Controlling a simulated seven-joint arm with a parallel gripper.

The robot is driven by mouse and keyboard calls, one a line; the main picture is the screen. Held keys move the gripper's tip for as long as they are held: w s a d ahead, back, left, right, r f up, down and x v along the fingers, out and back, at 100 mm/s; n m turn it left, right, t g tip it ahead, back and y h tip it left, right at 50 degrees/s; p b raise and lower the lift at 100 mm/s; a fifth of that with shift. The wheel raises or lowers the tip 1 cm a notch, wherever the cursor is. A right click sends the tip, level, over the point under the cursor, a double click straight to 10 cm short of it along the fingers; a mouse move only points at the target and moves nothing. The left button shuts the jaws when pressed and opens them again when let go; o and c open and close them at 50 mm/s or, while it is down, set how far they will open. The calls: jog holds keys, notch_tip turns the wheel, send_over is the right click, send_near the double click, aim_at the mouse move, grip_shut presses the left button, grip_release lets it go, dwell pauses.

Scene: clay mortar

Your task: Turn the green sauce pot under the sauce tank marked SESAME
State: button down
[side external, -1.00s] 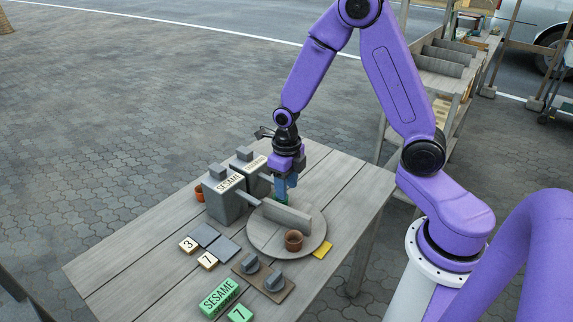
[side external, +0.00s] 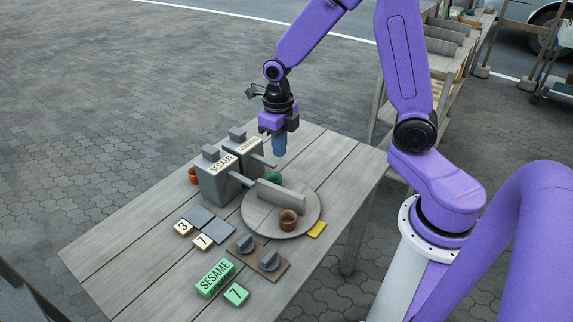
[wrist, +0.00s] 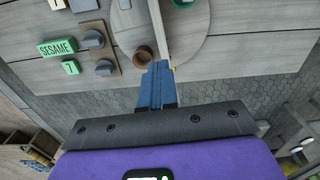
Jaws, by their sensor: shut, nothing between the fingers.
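The green sauce pot (side external: 273,179) stands on the round turntable (side external: 308,216), behind the low upright divider (side external: 283,196). A little green shows at the top edge of the wrist view. The grey SESAME tank (side external: 214,187) stands left of the turntable, its spout (side external: 240,179) reaching towards the disc. A second grey tank (side external: 247,157) stands behind it, its label too small to read; its spout ends near the green pot. My gripper (side external: 279,151) is above the far side of the turntable, apart from the pot, its blue fingers shut and empty; they also show in the wrist view (wrist: 156,85).
A brown pot (side external: 288,220) stands on the disc's near side, beside a yellow piece (side external: 316,229). Two grey knobs (side external: 257,253), number tiles (side external: 192,236) and green SESAME (side external: 215,278) and 7 (side external: 236,294) blocks lie in front. An orange pot (side external: 192,175) is behind the SESAME tank.

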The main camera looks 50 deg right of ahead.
jog(key=s+a+f+m+t+h, duration=0.1)
jog(key=s+a+f+m+h, duration=0.3)
jog(key=m, duration=1)
jog(key=s+a+f+m+t+h, duration=0.15)
jog(key=s+a+m, duration=0.35)
jog(key=m, duration=0.9)
jog(key=m+t, duration=0.3)
jog(key=m, duration=0.6)
send_near(296, 206)
jog(key=f, duration=0.1)
jog(key=w+a+f, duration=0.1)
jog(key=f, duration=0.2)
jog(key=shift+w+a, duration=0.3)
jog(key=shift+w, duration=0.1)
jog(key=shift+w+d+r, duration=0.1)
jog(key=shift+d+r, duration=0.1)
jog(key=shift+d, duration=0.95)
jog(key=shift+w+d, duration=0.1)
jog(key=shift+d, duration=0.6)
